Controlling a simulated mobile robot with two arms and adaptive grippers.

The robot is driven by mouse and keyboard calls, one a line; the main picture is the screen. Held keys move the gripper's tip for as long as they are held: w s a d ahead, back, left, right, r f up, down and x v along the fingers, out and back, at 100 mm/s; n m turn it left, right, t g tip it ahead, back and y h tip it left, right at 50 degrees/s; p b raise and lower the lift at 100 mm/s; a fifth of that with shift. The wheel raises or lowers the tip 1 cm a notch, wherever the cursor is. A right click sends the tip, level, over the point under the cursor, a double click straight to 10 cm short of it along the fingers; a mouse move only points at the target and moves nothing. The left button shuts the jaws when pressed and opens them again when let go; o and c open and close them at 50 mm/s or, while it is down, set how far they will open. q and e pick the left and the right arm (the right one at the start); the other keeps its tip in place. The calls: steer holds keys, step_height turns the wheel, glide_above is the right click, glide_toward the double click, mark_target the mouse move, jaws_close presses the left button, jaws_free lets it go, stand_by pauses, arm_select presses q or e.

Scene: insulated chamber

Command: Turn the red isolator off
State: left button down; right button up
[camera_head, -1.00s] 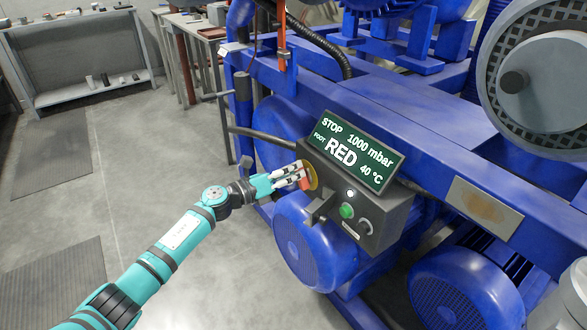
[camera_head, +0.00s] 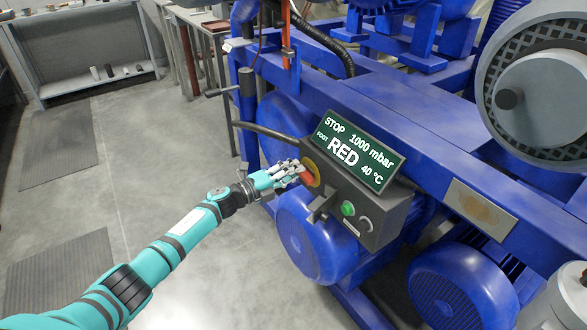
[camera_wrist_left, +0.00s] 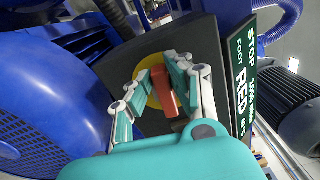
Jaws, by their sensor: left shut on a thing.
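The red isolator (camera_head: 309,178) is a red handle on a yellow round plate, on the left side face of a dark grey control box (camera_head: 378,222). In the left wrist view the red handle (camera_wrist_left: 164,90) stands between my fingers, with the yellow plate (camera_wrist_left: 150,68) behind it. My left gripper (camera_head: 296,174) is shut on the red handle; its fingers (camera_wrist_left: 164,82) lie on both sides of it. The fingers hide part of the handle and plate. My right gripper is not in view.
A display (camera_head: 352,152) on the box reads STOP, 1000 mbar, FOOT, RED, 40 °C. A green button (camera_head: 348,208) and a dark knob (camera_head: 365,224) sit on the box's front. Blue machinery (camera_head: 430,130) surrounds the box. Open floor (camera_head: 150,190) lies to the left.

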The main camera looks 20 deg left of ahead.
arm_select(q)
steer(key=shift+f+n, duration=0.15)
steer(key=shift+n, duration=0.55)
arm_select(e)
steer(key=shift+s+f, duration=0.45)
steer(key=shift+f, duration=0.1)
arm_select(q)
steer(key=c, duration=1.2)
jaws_free()
steer(key=shift+c, duration=0.2)
steer(key=shift+s+a+f, duration=0.1)
steer(key=shift+s+a, duration=0.1)
steer(key=v, duration=1.1)
steer(key=shift+s+a, duration=0.2)
